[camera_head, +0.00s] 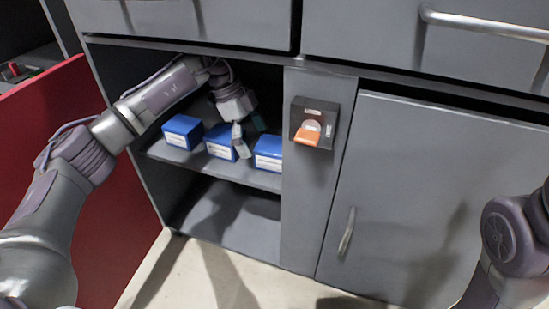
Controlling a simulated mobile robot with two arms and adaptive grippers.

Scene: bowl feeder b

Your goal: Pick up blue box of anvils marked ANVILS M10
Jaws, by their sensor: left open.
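Three blue boxes with white labels stand in a row on the upper shelf of the open cabinet. They are the left box (182,132), the middle box (219,142) and the right box (268,153). The labels are too small to read, so I cannot tell which one says ANVILS M10. My left gripper (246,140) reaches into the cabinet, pointing down, with its fingers apart. It is in front of the right part of the middle box and partly hides it; whether it touches the box I cannot tell. My right gripper is out of view.
The shelf (215,167) is bare in front of the boxes, and the compartment below is empty. A red door (110,220) stands open at left. A post with an orange switch (306,134) and a closed grey door (430,190) are at right.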

